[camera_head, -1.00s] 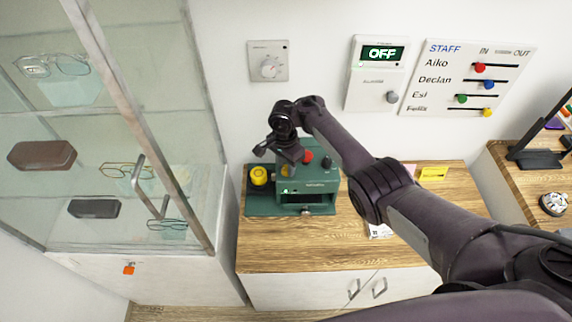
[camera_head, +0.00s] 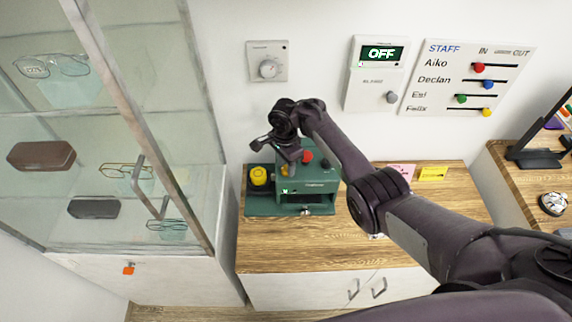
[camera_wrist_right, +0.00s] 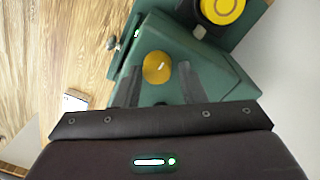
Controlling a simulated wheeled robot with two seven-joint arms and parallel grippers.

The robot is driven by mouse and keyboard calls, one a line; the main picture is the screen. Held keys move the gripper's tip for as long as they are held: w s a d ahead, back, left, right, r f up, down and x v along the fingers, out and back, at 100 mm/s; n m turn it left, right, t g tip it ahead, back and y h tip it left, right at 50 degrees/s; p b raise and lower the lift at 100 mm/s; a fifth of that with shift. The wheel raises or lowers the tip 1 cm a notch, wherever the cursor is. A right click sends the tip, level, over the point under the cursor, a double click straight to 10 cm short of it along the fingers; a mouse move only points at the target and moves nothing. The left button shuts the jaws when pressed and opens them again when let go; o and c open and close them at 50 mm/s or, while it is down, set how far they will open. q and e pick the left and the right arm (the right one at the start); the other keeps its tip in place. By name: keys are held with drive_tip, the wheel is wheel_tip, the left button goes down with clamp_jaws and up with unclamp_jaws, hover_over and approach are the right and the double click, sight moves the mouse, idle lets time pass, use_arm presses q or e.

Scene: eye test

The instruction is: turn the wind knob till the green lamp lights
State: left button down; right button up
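The green machine (camera_head: 318,187) stands on the wooden counter below the wall panels. In the right wrist view a round gold knob (camera_wrist_right: 157,67) with a pale mark sits on its green face. I take this for the wind knob; no label is readable. My right gripper (camera_wrist_right: 160,80) is open, its two dark fingers apart on either side of the gold knob, with gaps showing. In the head view the right gripper (camera_head: 288,162) points down at the machine and mostly hides that knob. A small bright green light (camera_wrist_right: 137,33) shows on the machine's edge. My left gripper is out of view.
A larger yellow knob (camera_head: 259,175) and a red button (camera_head: 306,156) are close to the gripper. A glass cabinet (camera_head: 190,130) stands left. A wall dial (camera_head: 268,68), an OFF panel (camera_head: 378,75) and a staff board (camera_head: 465,80) hang behind. The counter front (camera_head: 310,255) is clear.

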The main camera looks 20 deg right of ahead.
sight(286, 167)
drive_tip(key=shift+o, duration=1.1)
drive_tip(key=shift+s+f, duration=0.1)
drive_tip(key=shift+s, duration=0.05)
drive_tip(key=r, duration=0.7)
drive_tip(key=shift+w+a+r, duration=0.1)
drive_tip(key=shift+w+r, duration=0.1)
drive_tip(key=shift+r, duration=0.2)
